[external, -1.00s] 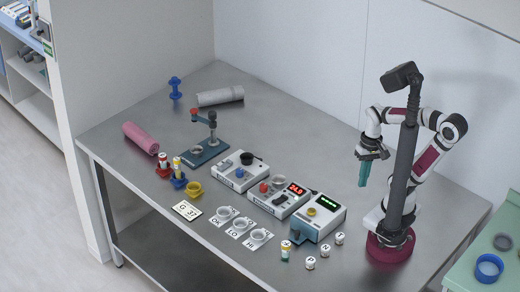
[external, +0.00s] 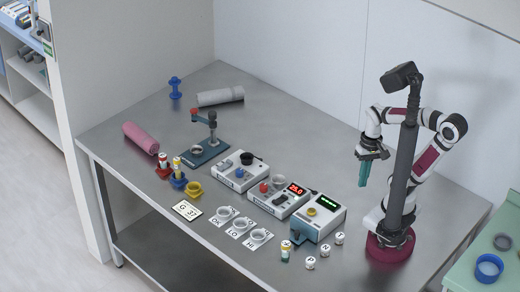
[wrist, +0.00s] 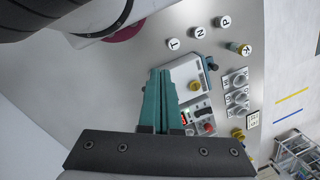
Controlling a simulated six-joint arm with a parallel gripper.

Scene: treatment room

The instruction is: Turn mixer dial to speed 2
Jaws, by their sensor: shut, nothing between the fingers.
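Three white devices with dials stand in a row on the metal table. The left unit (external: 228,182) has a blue knob (external: 238,174) and a small black cup. The middle unit (external: 270,205) has a red knob (external: 264,188) and a red display reading 25.0. The right unit (external: 328,220) has a yellow knob (external: 311,212) and a green display. I cannot tell which is the mixer, and no speed marks are legible. My gripper (external: 362,184), with teal fingers, is shut and empty, up behind the right unit, touching nothing; its fingers (wrist: 160,74) partly cover the devices in the wrist view.
Several small lettered jars (external: 310,263) stand in front of the right unit. Several small cups on cards (external: 258,236) lie in front of the devices. A blue stand (external: 206,152) with a red-ended arm stands left. The back of the table is mostly clear.

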